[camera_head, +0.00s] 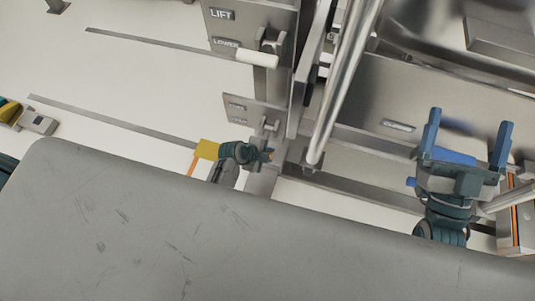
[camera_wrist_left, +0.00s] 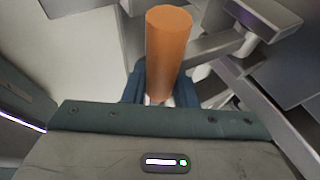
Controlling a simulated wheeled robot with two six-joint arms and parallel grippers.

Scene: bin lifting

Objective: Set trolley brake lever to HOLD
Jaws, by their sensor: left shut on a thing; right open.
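The orange brake lever grip (camera_wrist_left: 168,45) stands up between the blue fingers of my left gripper (camera_wrist_left: 158,88) in the left wrist view. My right gripper (camera_head: 470,128) is open and empty at the right, apart from the lever.
A plate marked LIFT and LOWER (camera_head: 222,28) carries a white-handled lever (camera_head: 257,58) above my left gripper. A slanting metal tube (camera_head: 342,90) runs between my grippers. A metal bin (camera_head: 400,95) fills the upper right. Pale floor (camera_head: 110,85) is open at left.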

